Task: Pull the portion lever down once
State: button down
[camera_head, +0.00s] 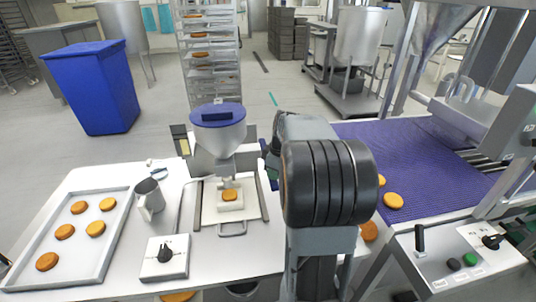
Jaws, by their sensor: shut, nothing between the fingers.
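The portion machine stands at the middle of the table, with a pale hopper (219,137) under a blue lid (217,114). A round orange-brown patty (230,194) sits on a white block below its outlet. I cannot make out the portion lever for certain; the machine's right side is partly covered by my arm. My thick black arm link fills the middle of the view, just right of the machine. My gripper is hidden behind this arm, so its fingers and any contact do not show.
A tray (113,222) with several patties lies at left, beside a metal jug (150,197). A knob box (165,257) stands in front. At right are a purple conveyor (420,160) and a control panel (462,262) with a black-handled lever (420,238).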

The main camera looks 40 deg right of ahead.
jog(key=shift+f, duration=0.15)
jog(key=shift+s+f+b, duration=0.1)
jog(key=shift+f+b, duration=0.8)
jog(key=shift+f, duration=0.4)
jog(key=shift+r, duration=0.1)
notch_tip(320, 180, up, 15)
jog(key=p, duration=1)
jog(key=shift+p, duration=0.4)
dwell(0.6)
